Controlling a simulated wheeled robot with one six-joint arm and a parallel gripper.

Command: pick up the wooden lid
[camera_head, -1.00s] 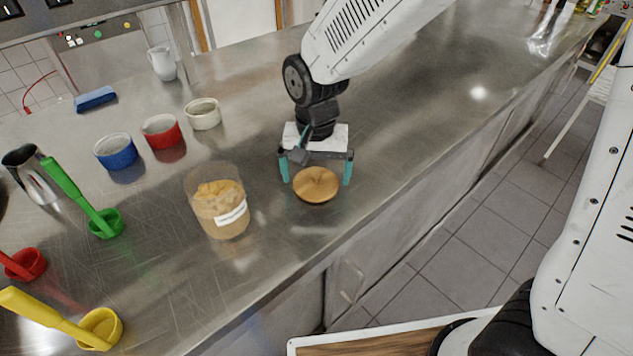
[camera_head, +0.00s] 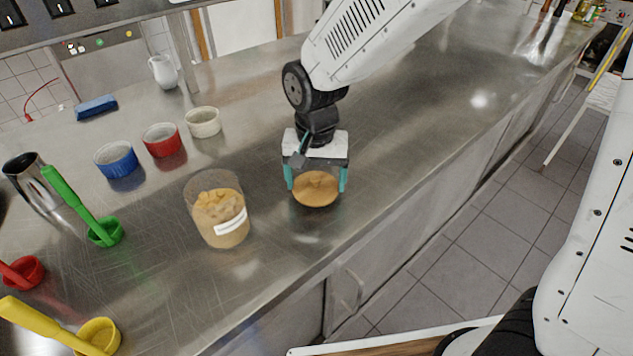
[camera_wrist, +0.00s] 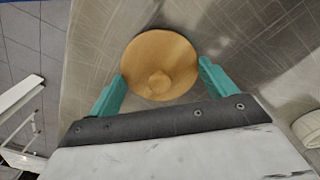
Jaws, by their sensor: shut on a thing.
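The wooden lid (camera_head: 316,190) is a round, light-brown disc over the steel counter, just right of the glass jar. In the wrist view the lid (camera_wrist: 160,52) shows a small round knob (camera_wrist: 159,83) on its top. My gripper (camera_head: 316,184) comes down from above, with one teal finger on each side of the lid. It is shut on the lid, and the fingers (camera_wrist: 160,85) also flank it in the wrist view. I cannot tell whether the lid is clear of the counter.
The open glass jar (camera_head: 220,222) with tan contents stands close to the left. Blue (camera_head: 116,158), red (camera_head: 162,140) and cream (camera_head: 203,122) bowls stand behind it. Green (camera_head: 104,231) and yellow (camera_head: 98,336) scoops are farther left. The counter (camera_head: 420,130) is clear to the right.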

